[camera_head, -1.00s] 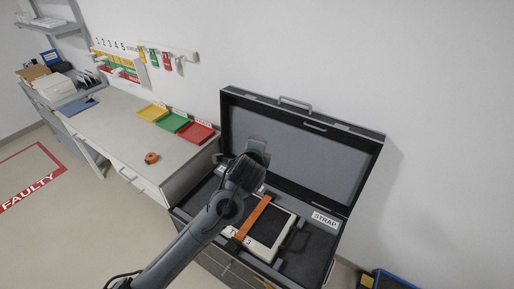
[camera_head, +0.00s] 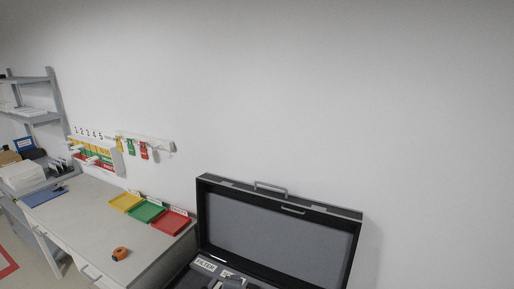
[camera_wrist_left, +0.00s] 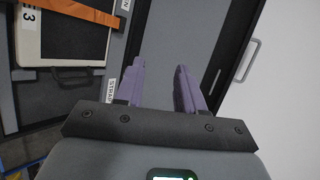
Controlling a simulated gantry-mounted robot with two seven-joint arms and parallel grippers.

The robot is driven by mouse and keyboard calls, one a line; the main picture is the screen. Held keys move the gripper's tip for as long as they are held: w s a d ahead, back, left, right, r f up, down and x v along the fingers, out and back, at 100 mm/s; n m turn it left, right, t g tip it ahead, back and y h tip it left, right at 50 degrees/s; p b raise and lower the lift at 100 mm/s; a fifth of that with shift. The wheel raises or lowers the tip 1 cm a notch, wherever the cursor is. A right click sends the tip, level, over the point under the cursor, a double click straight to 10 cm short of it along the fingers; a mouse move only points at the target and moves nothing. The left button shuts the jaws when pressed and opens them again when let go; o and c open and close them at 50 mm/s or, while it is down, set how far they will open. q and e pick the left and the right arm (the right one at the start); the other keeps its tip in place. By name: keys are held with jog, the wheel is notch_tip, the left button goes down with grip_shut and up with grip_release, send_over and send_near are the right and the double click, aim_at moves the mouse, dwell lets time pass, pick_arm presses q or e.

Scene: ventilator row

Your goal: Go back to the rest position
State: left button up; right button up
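My left gripper (camera_wrist_left: 160,80) shows in the left wrist view with its two purple fingers apart and nothing between them. It is over or near the open case, whose lid (camera_head: 280,238) stands upright in the head view. In the wrist view a pale-framed device (camera_wrist_left: 75,52) with a dark panel lies in the case, crossed by an orange strap (camera_wrist_left: 85,10). The device is out of sight in the head view, where the case interior is mostly cut off by the lower edge. My right gripper is in neither view.
A workbench (camera_head: 95,218) at left holds yellow (camera_head: 125,202), green (camera_head: 147,211) and red (camera_head: 171,222) trays and an orange round item (camera_head: 120,253). Tags (camera_head: 144,150) hang on the wall rack. A shelf (camera_head: 35,118) stands far left. The wall above the case is bare.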

pick_arm(q)
jog(key=s+a+f+n+g, duration=0.1)
jog(key=s+f+g, duration=0.2)
jog(key=s+f, duration=1.15)
jog(key=s+a+f+n+g+h, duration=0.1)
jog(key=s+a+f+n, duration=0.15)
jog(key=s, duration=0.35)
jog(key=s+a+f+n+g, duration=0.1)
jog(key=s+f+g, duration=0.15)
jog(key=s, duration=0.45)
jog(key=s+a+n, duration=0.5)
jog(key=s+a, duration=0.1)
jog(key=s, duration=0.4)
jog(key=s+a+r+n+y, duration=0.1)
jog(key=s+a+r+n, duration=0.2)
jog(key=r+n, duration=0.5)
jog(key=shift+s+a+r+g, duration=0.2)
jog(key=shift+a+r+g, duration=0.15)
jog(key=shift+a+r, duration=0.4)
